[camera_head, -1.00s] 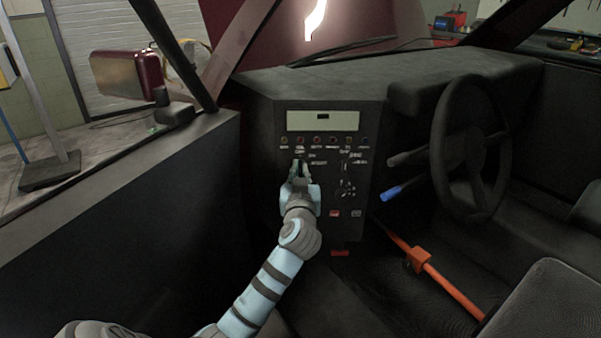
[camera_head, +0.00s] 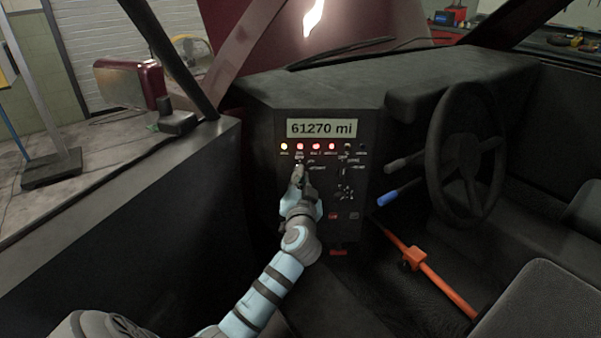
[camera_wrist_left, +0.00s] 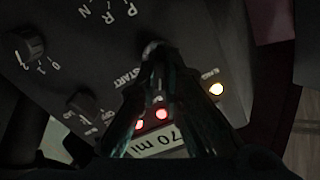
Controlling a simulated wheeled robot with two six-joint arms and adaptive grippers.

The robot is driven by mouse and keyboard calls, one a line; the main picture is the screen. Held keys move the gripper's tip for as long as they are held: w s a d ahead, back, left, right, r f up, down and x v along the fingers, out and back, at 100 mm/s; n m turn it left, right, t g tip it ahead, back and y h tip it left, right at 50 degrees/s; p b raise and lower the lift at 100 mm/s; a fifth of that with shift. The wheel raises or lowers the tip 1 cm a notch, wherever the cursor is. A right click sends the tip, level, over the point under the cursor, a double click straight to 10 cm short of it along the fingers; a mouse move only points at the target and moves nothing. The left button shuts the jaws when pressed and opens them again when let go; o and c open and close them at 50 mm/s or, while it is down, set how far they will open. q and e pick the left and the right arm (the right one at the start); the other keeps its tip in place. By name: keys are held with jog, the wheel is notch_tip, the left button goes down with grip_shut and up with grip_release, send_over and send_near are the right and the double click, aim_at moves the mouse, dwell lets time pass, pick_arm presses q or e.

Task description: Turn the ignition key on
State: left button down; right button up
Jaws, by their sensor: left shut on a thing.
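My left gripper (camera_head: 299,172) is at the upper left of the black control panel (camera_head: 361,220), just below a row of indicator lights. In the left wrist view its two fingers (camera_wrist_left: 155,55) close together at the ignition position, beside the START lettering. The ignition key is mostly hidden between the fingertips. The panel's display (camera_head: 321,128) is lit and reads 61270 mi. Several indicator lights (camera_head: 316,146) glow red, and the leftmost one (camera_head: 284,146) glows yellow. My right gripper does not show.
A steering wheel (camera_head: 464,150) with stalks, one blue-tipped (camera_head: 387,199), stands right of the panel. An orange bar (camera_head: 440,283) slants across the floor below it. A black knob (camera_wrist_left: 27,44) and a smaller switch (camera_wrist_left: 82,104) sit near the fingers.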

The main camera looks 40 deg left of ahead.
pick_arm(q)
jog(key=shift+m+p, duration=0.55)
jog(key=shift+m, duration=0.65)
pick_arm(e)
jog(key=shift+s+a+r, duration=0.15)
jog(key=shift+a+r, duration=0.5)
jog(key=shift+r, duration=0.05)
pick_arm(q)
jog(key=shift+f, duration=0.1)
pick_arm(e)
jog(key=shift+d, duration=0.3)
pick_arm(q)
jog(key=c, duration=1.7)
grip_release()
jog(key=v, duration=1.2)
jog(key=shift+d, duration=0.15)
